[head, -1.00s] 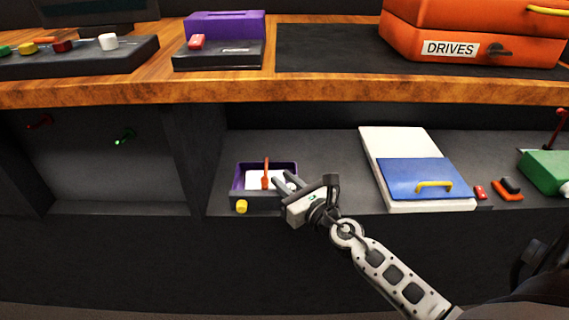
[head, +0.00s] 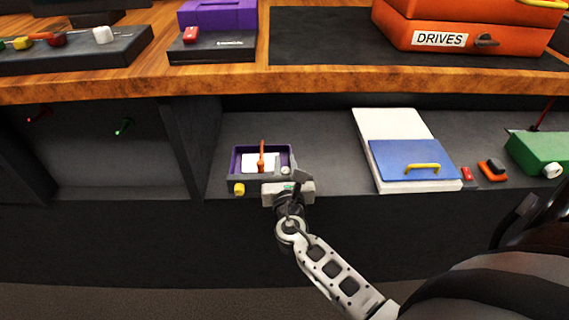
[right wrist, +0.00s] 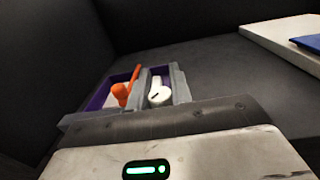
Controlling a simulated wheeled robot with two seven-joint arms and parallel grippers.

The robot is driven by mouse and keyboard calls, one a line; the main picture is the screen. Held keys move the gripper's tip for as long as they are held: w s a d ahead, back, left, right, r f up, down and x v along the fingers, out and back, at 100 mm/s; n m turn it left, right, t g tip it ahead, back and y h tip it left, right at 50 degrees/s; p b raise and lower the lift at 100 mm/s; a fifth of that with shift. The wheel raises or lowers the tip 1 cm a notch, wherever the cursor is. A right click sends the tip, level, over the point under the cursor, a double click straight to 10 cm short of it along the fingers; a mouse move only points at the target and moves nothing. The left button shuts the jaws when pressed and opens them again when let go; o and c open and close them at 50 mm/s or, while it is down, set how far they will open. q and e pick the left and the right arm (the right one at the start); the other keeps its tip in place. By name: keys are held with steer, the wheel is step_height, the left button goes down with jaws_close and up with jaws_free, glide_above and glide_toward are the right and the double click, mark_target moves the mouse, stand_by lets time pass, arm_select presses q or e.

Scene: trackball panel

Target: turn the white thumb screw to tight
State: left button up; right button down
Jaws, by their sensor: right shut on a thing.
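The white thumb screw (right wrist: 160,92) shows in the right wrist view, with a dark mark on its round face. It sits between the two grey fingers of my right gripper (right wrist: 161,84), which is shut on it. My left gripper is not in view.
An orange lever (head: 262,157) stands upright on the panel, close left of my gripper, with a yellow knob (head: 239,189) at the panel's front left. A blue-and-white box with a yellow handle (head: 422,168) lies right. Shelf between is clear. The wooden counter (head: 330,80) overhangs above.

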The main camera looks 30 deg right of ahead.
stand_by(0.3)
steer(key=c, duration=1.3)
jaws_free()
steer(key=shift+o, duration=0.2)
